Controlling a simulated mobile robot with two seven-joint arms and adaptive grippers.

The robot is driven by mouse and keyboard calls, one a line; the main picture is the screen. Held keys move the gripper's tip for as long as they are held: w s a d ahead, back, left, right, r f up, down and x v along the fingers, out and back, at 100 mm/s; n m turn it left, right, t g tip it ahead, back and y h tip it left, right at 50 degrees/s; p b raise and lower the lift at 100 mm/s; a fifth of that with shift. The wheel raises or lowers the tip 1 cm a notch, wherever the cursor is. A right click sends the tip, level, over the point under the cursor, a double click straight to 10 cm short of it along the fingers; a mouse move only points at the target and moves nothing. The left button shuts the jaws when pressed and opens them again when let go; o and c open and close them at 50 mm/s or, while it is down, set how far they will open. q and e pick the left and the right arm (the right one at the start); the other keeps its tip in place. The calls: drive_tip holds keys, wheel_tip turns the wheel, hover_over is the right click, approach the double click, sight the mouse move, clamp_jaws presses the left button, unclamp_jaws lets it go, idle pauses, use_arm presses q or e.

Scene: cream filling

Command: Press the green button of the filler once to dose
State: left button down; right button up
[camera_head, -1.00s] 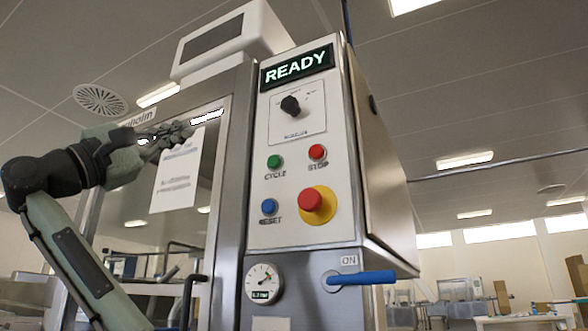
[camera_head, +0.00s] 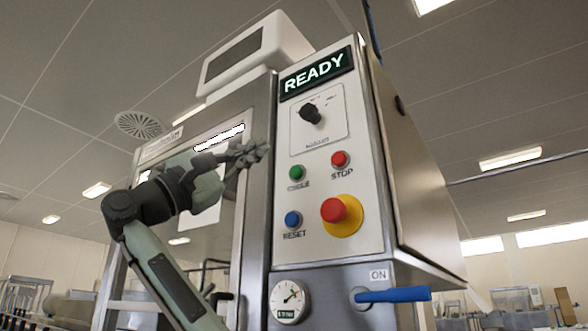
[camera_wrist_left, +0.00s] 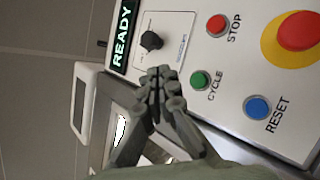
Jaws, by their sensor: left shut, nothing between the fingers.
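The filler's control panel (camera_head: 350,110) carries a green button (camera_head: 296,173) labelled CYCLE, left of a red STOP button (camera_head: 340,159). My left gripper (camera_head: 258,152) is shut and empty, to the left of the green button and apart from it in the head view. In the left wrist view the closed fingertips (camera_wrist_left: 157,74) appear beside the green button (camera_wrist_left: 200,79), with the panel behind them. The gap between fingertips and panel is hard to tell. The display (camera_head: 318,73) reads READY. My right gripper is not in view.
A blue RESET button (camera_head: 293,220) is below the green one. A large red button on a yellow base (camera_head: 341,215) is to its right. A black knob (camera_head: 310,112) is above. A blue lever (camera_head: 394,295) marked ON and a gauge (camera_head: 287,301) are lower down.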

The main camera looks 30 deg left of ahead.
sight(296, 172)
use_arm(q)
drive_tip(key=w+p, duration=0.2)
drive_tip(key=w, duration=0.5)
drive_tip(key=shift+w+d, duration=0.35)
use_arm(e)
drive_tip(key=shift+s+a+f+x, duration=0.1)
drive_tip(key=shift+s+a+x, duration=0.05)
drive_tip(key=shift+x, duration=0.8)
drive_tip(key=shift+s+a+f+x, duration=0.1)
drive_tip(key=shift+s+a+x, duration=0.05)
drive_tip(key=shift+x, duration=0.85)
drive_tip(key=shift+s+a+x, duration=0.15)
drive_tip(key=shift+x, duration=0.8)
use_arm(q)
drive_tip(key=shift+w, duration=0.4)
